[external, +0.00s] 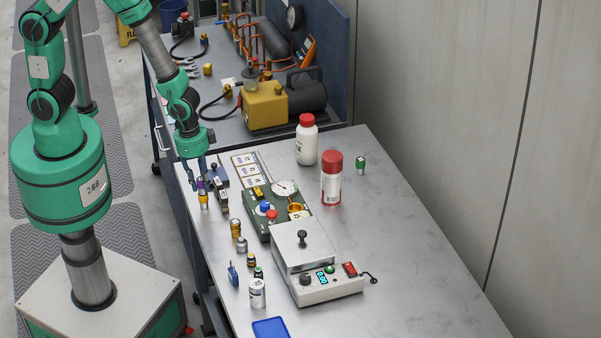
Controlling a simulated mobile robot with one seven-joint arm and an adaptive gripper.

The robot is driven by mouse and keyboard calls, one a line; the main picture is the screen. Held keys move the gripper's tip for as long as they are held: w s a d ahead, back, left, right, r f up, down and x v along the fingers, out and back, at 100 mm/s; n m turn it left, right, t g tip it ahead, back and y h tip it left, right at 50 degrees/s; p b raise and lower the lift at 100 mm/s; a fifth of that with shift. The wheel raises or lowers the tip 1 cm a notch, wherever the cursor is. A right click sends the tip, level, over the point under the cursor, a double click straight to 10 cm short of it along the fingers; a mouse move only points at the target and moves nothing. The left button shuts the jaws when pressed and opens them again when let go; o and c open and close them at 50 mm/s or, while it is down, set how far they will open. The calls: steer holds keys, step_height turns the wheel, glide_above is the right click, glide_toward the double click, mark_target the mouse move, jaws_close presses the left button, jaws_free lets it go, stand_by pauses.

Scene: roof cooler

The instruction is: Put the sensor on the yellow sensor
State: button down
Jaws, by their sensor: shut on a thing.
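My gripper (200,181) points down over the left edge of the near steel table. It is shut on a small sensor with a purple band (201,186), partly hidden by the fingers. A small yellow sensor (204,201) shows directly below the purple-banded one, in line with it. At this size I cannot tell whether the two touch or a small gap is between them.
Dark blocks (222,198) stand close to the right of my gripper. A green gauge panel (257,225), a steel-lidded box (303,245), several small bottles (257,292) and red-capped bottles (331,180) are further off.

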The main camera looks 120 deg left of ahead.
steer(key=shift+f, duration=0.15)
steer(key=c, duration=1.4)
jaws_free()
steer(key=shift+c, duration=0.2)
step_height(320, 180, up, 12)
steer(key=s+p, duration=0.1)
steer(key=shift+s+d, duration=0.15)
steer(key=shift+d, duration=0.1)
steer(key=shift+r, duration=0.2)
steer(key=s+d+r+m+t, duration=0.15)
steer(key=d+r, duration=0.25)
steer(key=r, duration=0.5)
steer(key=s+d+r+t, duration=0.1)
steer(key=s+d+r, duration=0.2)
steer(key=r, duration=0.7)
steer(key=s+d+r+t, duration=0.1)
steer(key=s+d+r, duration=0.2)
steer(key=s+r, duration=0.2)
steer(key=s+d+r+m+t, duration=0.1)
steer(key=s+d+r, duration=0.2)
steer(key=s+r, duration=0.2)
steer(key=shift+s+r, duration=0.4)
steer(key=shift+s, duration=0.25)
